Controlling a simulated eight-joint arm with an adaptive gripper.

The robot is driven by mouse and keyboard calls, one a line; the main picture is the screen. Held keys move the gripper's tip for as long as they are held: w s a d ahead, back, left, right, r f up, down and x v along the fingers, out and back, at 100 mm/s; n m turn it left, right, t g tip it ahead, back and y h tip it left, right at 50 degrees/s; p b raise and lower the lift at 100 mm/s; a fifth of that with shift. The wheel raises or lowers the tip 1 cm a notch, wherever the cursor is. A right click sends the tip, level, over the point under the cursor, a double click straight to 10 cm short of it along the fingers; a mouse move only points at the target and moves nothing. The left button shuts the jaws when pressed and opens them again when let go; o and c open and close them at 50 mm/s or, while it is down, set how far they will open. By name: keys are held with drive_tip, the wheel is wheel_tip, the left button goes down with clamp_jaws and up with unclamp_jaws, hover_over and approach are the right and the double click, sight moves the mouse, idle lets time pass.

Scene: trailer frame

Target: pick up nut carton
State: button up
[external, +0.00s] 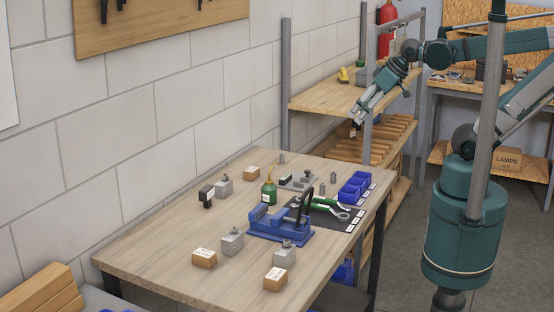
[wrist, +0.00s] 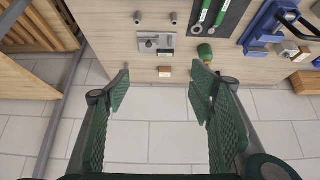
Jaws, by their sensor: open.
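Several small brown cartons with white labels stand on the wooden workbench (external: 150,240). One carton (external: 252,172) is at the back near the wall, and two more, a left one (external: 204,258) and a right one (external: 276,278), are at the front. The labels are too small to read, so I cannot tell which is the nut carton. My gripper (external: 358,115) is raised beyond the bench's far end, near the shelf. In the wrist view my gripper (wrist: 162,80) is open and empty.
A green bottle (external: 269,190), blue vise (external: 280,225), grey blocks (external: 232,240), a black mat with tools (external: 325,210) and blue bins (external: 353,188) crowd the bench. A wooden shelf unit (external: 325,95) stands beyond it. The bench's front left is clear.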

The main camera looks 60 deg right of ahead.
idle(0.4)
drive_tip(key=w+a+r+n+g+y, duration=0.1)
drive_tip(key=w+a+r+n, duration=0.15)
drive_tip(key=w+a, duration=0.4)
drive_tip(key=w+a+r+n+g, duration=0.1)
drive_tip(key=w+a+n, duration=0.2)
drive_tip(key=w+a, duration=0.35)
drive_tip(key=w+a+n+g, duration=0.1)
drive_tip(key=w+a+n, duration=0.1)
drive_tip(key=w+a, duration=0.4)
drive_tip(key=n+g+h, duration=0.1)
drive_tip(key=n+g, duration=0.3)
drive_tip(key=n, duration=0.7)
hover_over(205, 253)
drive_tip(key=f, duration=2.6)
drive_tip(key=shift+w+d+b, duration=0.2)
drive_tip(key=shift+d+b, duration=0.1)
drive_tip(key=shift+b, duration=0.1)
drive_tip(key=shift+s+a+f, duration=0.1)
drive_tip(key=shift+a+f, duration=0.05)
drive_tip(key=shift+a, duration=0.05)
